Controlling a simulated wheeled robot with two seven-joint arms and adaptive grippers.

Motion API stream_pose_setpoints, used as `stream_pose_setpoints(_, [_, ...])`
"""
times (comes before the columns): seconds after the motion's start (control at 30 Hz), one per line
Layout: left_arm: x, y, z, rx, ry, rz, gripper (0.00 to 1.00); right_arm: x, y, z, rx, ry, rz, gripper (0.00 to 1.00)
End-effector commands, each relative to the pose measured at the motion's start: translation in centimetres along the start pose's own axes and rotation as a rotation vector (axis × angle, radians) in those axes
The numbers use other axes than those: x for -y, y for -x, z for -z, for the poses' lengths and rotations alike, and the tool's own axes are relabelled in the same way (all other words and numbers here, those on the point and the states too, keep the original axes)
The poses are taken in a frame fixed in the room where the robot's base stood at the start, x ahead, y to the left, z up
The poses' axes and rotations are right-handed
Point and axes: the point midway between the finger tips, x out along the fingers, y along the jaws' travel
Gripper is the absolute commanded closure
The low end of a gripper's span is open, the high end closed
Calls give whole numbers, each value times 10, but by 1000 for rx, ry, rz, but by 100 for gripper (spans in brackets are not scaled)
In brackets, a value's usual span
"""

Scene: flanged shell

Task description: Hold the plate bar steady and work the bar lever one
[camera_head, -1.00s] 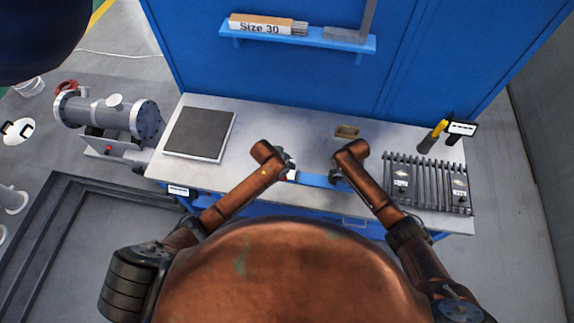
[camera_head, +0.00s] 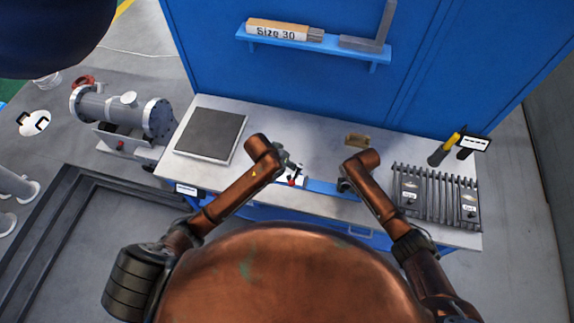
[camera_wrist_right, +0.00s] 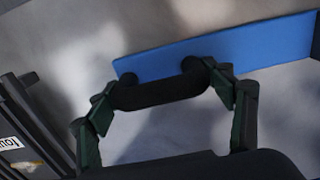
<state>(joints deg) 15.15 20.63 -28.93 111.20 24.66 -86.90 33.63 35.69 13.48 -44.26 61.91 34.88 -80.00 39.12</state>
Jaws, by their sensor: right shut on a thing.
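A long flat blue plate (camera_head: 330,188) lies along the front edge of the workbench between my two grippers. In the right wrist view the blue plate (camera_wrist_right: 225,47) carries a thick black bar handle (camera_wrist_right: 160,92) near its left end. My right gripper (camera_head: 345,184) is shut on this black handle, and its fingers (camera_wrist_right: 168,105) sit at the handle's two ends. A small white part with a red piece (camera_head: 293,181) is at the plate's left end. My left gripper (camera_head: 289,167) is right beside it; its fingers are too small and partly hidden to tell contact or opening.
A dark square pad (camera_head: 211,134) lies on the bench at left. A ribbed dark block with labels (camera_head: 435,195) stands right of my right arm. A brown block (camera_head: 357,140) and a yellow-handled tool (camera_head: 445,147) lie behind. The bench middle is clear.

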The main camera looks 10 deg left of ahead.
Motion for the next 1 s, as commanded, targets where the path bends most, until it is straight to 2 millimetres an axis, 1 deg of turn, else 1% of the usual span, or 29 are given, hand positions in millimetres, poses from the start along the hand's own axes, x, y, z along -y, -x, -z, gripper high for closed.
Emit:
stream_pose_setpoints(0.23, [0,0,0,0,0,0,73,1,-1,-1,3,-1,2,83])
stream_pose_setpoints(0.27, [0,0,0,0,0,1,73,1,-1,-1,3,-1,2,23])
stream_pose_setpoints(0.3, [0,-1,0,0,0,1,73,1,-1,-1,3,-1,2,21])
stream_pose_setpoints(0.53, [0,-1,0,0,0,1,73,0,0,-1,1,-1,1,5])
stream_pose_setpoints(0.83, [0,-1,0,0,0,0,73,0,1,0,0,-1,0,5])
stream_pose_setpoints(0.93, [0,-1,0,0,0,0,73,0,7,0,0,-1,1,5])
stream_pose_setpoints(1.0, [0,-1,0,0,0,0,73,0,16,1,-2,-1,2,5])
